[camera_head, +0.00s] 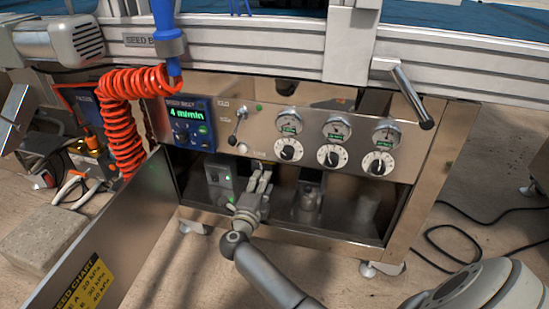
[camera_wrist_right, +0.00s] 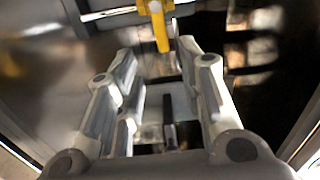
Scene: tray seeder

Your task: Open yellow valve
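The yellow valve handle (camera_wrist_right: 160,28) shows in the right wrist view at the top, hanging down from a pale horizontal pipe (camera_wrist_right: 120,12). My right gripper (camera_wrist_right: 160,60) is open, with its two fingers apart and nothing between them. The handle is just beyond the fingertips, between them in the picture; the remaining distance is hard to judge. In the head view my right gripper (camera_head: 263,178) reaches into the open bay below the control panel. I cannot make out the valve there. My left gripper is not in view.
The steel control panel (camera_head: 245,148) with gauges and knobs sits just above my right gripper. A grey box (camera_head: 219,183) with a green light is at its left. An open metal door (camera_head: 110,240) stands left. An orange coiled hose (camera_head: 118,125) hangs there.

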